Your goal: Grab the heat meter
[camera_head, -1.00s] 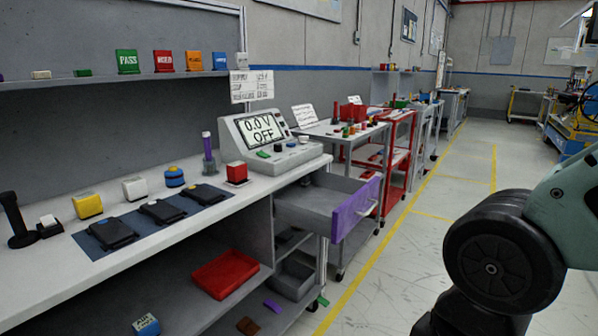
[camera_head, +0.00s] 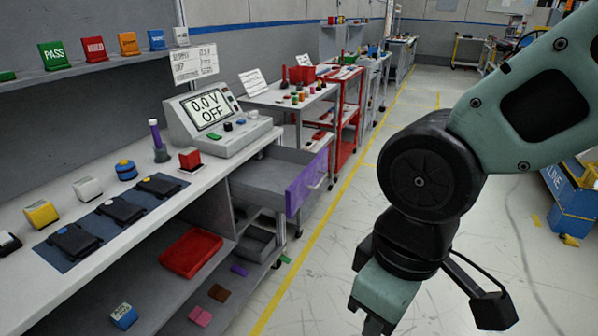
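No object carries a readable "heat meter" label, so I cannot tell which one it is. A grey console (camera_head: 217,119) with a screen reading "0.0 V OFF" stands at the far end of the white workbench (camera_head: 150,215). Three black devices, the near one (camera_head: 75,241), the middle one (camera_head: 120,211) and the far one (camera_head: 159,186), lie in a row on a dark blue mat (camera_head: 54,258). My gripper (camera_head: 376,325) is at the bottom edge, right of the bench over the floor and apart from these objects. Its fingertips are cut off, so its opening is hidden.
A drawer with a purple front (camera_head: 306,186) stands open into the aisle. Yellow (camera_head: 41,214), white (camera_head: 88,188), blue (camera_head: 126,170) and red (camera_head: 190,159) items line the bench. A red tray (camera_head: 192,252) sits on the lower shelf.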

